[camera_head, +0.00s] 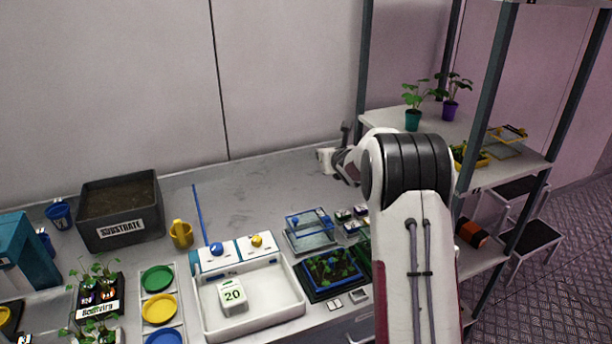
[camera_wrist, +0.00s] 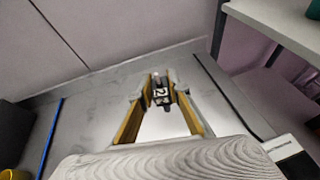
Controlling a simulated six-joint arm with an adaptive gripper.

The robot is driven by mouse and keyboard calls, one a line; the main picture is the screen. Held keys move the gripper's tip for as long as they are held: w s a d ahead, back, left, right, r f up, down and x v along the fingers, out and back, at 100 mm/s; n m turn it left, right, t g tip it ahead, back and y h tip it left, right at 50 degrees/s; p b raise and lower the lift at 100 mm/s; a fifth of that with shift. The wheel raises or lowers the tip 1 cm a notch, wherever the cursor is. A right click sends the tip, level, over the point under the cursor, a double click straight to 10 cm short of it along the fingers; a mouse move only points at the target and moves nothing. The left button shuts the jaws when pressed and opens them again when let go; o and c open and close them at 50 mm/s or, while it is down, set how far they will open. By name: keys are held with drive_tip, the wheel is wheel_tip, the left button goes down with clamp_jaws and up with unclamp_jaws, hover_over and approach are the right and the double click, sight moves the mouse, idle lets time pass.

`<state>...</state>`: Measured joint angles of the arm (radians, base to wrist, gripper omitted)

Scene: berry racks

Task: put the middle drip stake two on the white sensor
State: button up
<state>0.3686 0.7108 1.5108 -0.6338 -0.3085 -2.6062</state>
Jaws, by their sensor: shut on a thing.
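My gripper (camera_wrist: 161,82) has its two yellow fingers closed on a small dark piece with a white "2" label, the drip stake two (camera_wrist: 161,97). The piece is held between the fingertips, with the grey bench top behind it. In the head view my arm reaches to the back of the bench, and the stake cannot be made out there. A white block marked "20" (camera_head: 232,295) stands in a white tray (camera_head: 285,314); I cannot tell whether it is the white sensor.
Small labelled pieces (camera_head: 345,214) sit beside a clear box with a blue lid (camera_head: 311,234). A rack with potted plants (camera_head: 412,120) rises right. The back-middle bench is clear.

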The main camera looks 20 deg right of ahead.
drive_tip(key=shift+a, duration=0.1)
drive_tip(key=a+r+n+y, duration=0.3)
drive_tip(key=a+r, duration=0.1)
drive_tip(key=a, duration=0.3)
drive_tip(key=a+r+n+y, duration=0.3)
drive_tip(key=a+r+y, duration=0.1)
drive_tip(key=a, duration=0.4)
drive_tip(key=s+a+n+g+y, duration=0.45)
drive_tip(key=s+a, duration=0.25)
drive_tip(key=a, duration=0.4)
drive_tip(key=s+a+f+n+g+y, duration=0.1)
drive_tip(key=s+a+n+g, duration=0.3)
drive_tip(key=s, duration=0.6)
drive_tip(key=s+a+f+n+g+y, duration=0.2)
drive_tip(key=s+a+n+g, duration=0.3)
drive_tip(key=s, duration=0.6)
drive_tip(key=shift+a+y, duration=0.4)
drive_tip(key=shift+y, duration=0.25)
drive_tip(key=shift+n, duration=0.25)
wheel_tip(320, 180, down, 6)
